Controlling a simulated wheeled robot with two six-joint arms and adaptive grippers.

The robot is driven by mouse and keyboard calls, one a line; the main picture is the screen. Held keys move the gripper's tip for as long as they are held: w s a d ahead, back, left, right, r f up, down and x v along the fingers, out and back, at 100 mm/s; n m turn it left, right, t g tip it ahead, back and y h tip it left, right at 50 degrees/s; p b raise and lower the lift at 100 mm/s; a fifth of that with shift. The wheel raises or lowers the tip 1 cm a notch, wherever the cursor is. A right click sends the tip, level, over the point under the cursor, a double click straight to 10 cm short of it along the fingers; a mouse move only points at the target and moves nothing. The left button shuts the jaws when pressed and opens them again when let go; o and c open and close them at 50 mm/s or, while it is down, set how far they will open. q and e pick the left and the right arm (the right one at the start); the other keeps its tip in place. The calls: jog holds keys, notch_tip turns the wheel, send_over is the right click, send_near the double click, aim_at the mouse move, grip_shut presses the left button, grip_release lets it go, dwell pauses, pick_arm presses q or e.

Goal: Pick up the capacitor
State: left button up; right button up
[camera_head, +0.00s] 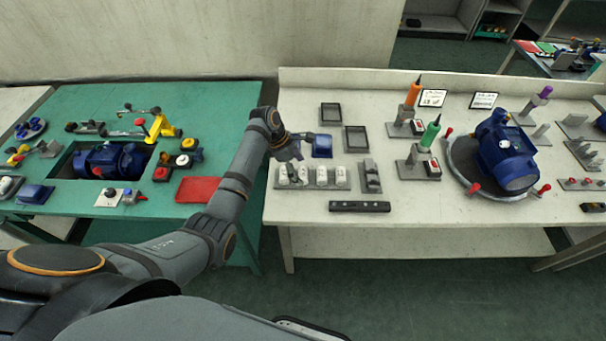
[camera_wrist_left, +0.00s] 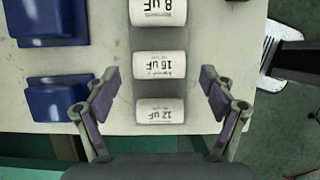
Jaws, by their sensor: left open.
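White cylindrical capacitors stand in a row in a grey holder on the white table in the head view, including one near the right end (camera_head: 340,176). In the left wrist view, three show with upside-down labels: 8 uF (camera_wrist_left: 158,11), 16 uF (camera_wrist_left: 160,66) and 12 uF (camera_wrist_left: 160,111). My left gripper (camera_wrist_left: 157,78) is open and empty above the row. In the wrist view its fingers lie on either side of the 16 uF and 12 uF capacitors, with gaps; its height above them is unclear. In the head view, the left gripper (camera_head: 293,168) hides part of the row's left end.
Blue covers (camera_head: 322,146) lie behind the row. A grey block holder (camera_head: 371,176) stands to its right and a black bar (camera_head: 359,206) in front. A blue pump motor (camera_head: 506,155) stands farther right. A red mat (camera_head: 198,189) lies on the green table.

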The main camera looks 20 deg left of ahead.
aim_at(301, 173)
pick_arm(q)
jog(key=shift+x, duration=1.2)
jog(key=shift+w, duration=0.1)
jog(key=shift+c, duration=0.4)
jog(key=c, duration=1)
jog(key=shift+r, duration=0.2)
jog(key=shift+c, duration=0.2)
notch_tip(301, 173, up, 10)
jog(key=shift+f+b, duration=0.2)
jog(key=shift+b, duration=0.15)
